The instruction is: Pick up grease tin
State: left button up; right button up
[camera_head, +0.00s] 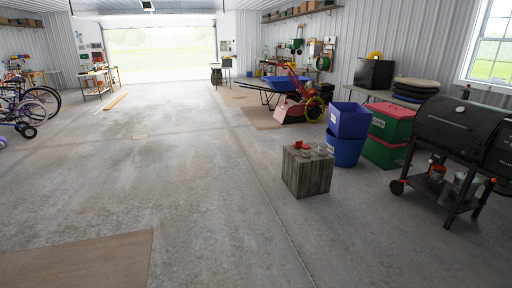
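A grey wooden block (307,176) stands on the concrete floor right of the middle. Several small items sit on its top, among them a small red item (298,144) and pale or metallic ones (319,150). They are too small to tell which, if any, is the grease tin. Neither of my grippers shows in the head view.
A black grill (452,125) on a wheeled stand is at the right. Blue bins (349,121) and red and green bins (389,124) stand behind the block. Bicycles (25,100) are at the far left. The floor in front and left of the block is clear.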

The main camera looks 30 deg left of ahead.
aim_at(322, 147)
jog(key=i, duration=2.3)
jog(key=z, duration=0.4)
jog(key=i, duration=2.55)
jog(key=u, duration=0.95)
jog(key=i, duration=1.65)
jog(key=u, duration=0.45)
